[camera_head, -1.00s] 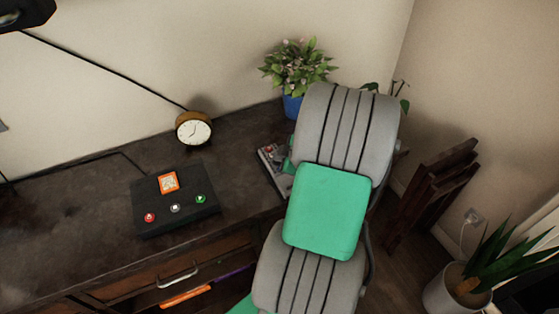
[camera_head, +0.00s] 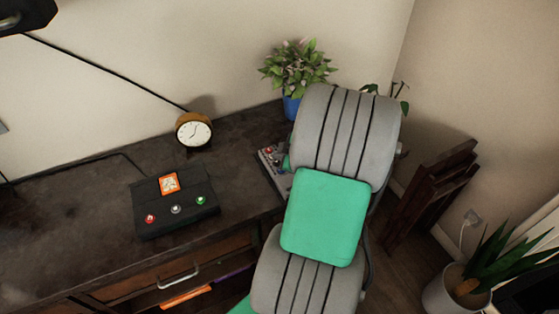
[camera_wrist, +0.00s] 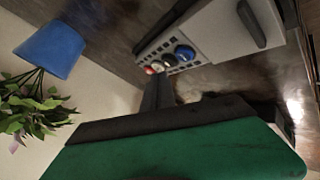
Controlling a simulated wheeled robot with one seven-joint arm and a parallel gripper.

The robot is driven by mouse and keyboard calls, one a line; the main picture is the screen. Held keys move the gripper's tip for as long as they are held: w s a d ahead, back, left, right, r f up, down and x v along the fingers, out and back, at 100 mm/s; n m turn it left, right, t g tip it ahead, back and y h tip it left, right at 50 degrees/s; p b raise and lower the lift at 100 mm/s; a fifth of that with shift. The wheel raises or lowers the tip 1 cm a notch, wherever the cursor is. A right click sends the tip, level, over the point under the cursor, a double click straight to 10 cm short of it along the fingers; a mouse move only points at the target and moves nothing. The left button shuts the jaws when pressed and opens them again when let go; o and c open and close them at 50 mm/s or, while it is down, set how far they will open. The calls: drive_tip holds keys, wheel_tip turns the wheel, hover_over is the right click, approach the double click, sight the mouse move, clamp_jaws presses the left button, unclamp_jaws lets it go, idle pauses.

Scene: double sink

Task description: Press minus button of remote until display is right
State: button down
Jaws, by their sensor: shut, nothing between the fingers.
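A grey remote (camera_head: 267,154) with coloured buttons lies on the desk, partly hidden behind my arm in the head view. In the wrist view, the remote (camera_wrist: 168,52) shows red, white and blue round buttons near its edge. I cannot make out a minus mark. A black box (camera_head: 150,194) on the left of the desk has a small orange-and-white display (camera_head: 169,183) and red, white and green buttons. My gripper (camera_wrist: 160,80) is shut and empty, its dark fingers close to the remote's button edge. Contact is unclear. My arm mostly hides it in the head view.
A round clock (camera_head: 194,131) stands behind the black box. A plant in a blue pot (camera_head: 291,108) stands at the desk's back right, and the pot is also near in the wrist view (camera_wrist: 50,50). The desk's left part (camera_head: 60,215) is clear.

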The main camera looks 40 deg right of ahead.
drive_tip(key=shift+r, duration=0.1)
drive_tip(key=shift+r+p, duration=1.2)
drive_tip(key=shift+r, duration=1.2)
